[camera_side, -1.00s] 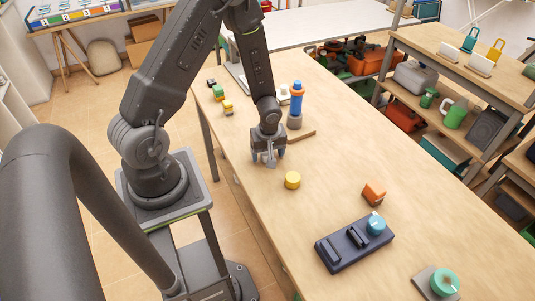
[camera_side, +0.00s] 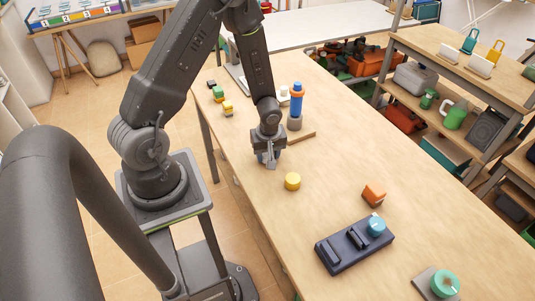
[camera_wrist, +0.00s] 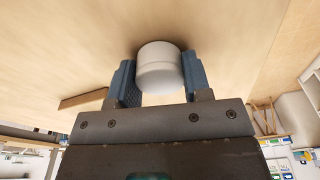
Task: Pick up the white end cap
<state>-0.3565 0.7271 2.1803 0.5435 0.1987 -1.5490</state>
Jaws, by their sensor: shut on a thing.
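The white end cap (camera_wrist: 160,66) is a short, smooth white cylinder in the wrist view. It sits between the two blue-grey fingers of my gripper (camera_wrist: 159,82), which are shut on it from both sides. In the side view my gripper (camera_side: 268,160) points down low over the near left part of the wooden table. There the cap is mostly hidden by the fingers, and I cannot tell whether it touches the table.
A yellow cylinder (camera_side: 292,181) stands just in front of my gripper. A blue and orange upright piece (camera_side: 296,103) stands behind it. An orange block (camera_side: 374,195), a dark blue fixture (camera_side: 338,252) and a teal knob (camera_side: 444,284) lie toward the front right. The table's right-middle is clear.

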